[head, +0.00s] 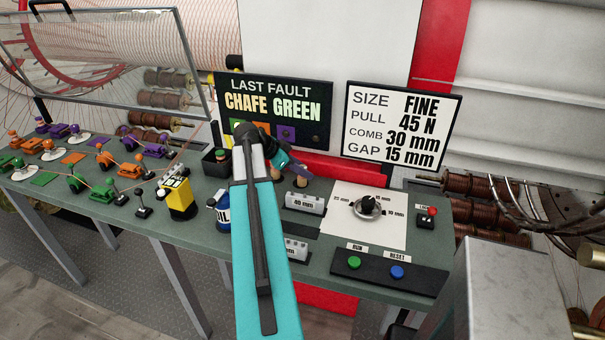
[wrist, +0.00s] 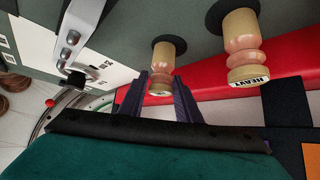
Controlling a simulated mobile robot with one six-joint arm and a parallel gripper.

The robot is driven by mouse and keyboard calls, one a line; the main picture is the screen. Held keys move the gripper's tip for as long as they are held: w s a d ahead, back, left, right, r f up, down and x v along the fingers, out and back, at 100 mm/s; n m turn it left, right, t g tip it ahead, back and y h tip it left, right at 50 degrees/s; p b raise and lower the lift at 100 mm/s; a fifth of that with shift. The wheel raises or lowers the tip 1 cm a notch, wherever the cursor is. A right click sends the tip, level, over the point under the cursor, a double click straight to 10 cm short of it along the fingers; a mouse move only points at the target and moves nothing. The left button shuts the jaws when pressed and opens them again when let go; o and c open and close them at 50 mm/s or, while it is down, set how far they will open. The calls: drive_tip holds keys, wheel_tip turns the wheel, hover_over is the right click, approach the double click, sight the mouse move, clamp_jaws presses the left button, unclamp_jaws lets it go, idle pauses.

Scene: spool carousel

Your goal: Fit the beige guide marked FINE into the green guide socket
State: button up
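Two beige guides stand on dark round spots in the wrist view. The one on the right (wrist: 246,50) is marked HEAVY. The other (wrist: 163,65) has a mark on its end that I cannot read. My gripper (wrist: 161,90) has its two dark fingers apart, with that second guide showing in the gap between them; I cannot tell whether they touch it. In the head view my gripper (head: 284,163) is low over the bench behind my arm, near a beige guide (head: 303,173). Green parts (head: 76,183) stand at the bench's left; I cannot tell which is the green guide socket.
A fault sign (head: 275,108) reads CHAFE GREEN, and a size sign (head: 402,125) reads FINE. Grey blocks marked in mm (head: 304,204), a dial plate (head: 366,212) and a button box (head: 376,266) are to the right. A yellow device (head: 178,195) and blue oil can (head: 222,210) stand left of my arm.

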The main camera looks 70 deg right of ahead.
sight(309, 183)
drive_tip(key=shift+p+x, duration=0.8)
drive_tip(key=shift+x, duration=1.05)
drive_tip(key=shift+w, duration=0.1)
drive_tip(key=c, duration=0.7)
drive_tip(key=shift+c, duration=0.2)
drive_tip(key=shift+a+r+b, duration=0.1)
drive_tip(key=shift+r+b, duration=0.05)
drive_tip(key=shift+b, duration=0.25)
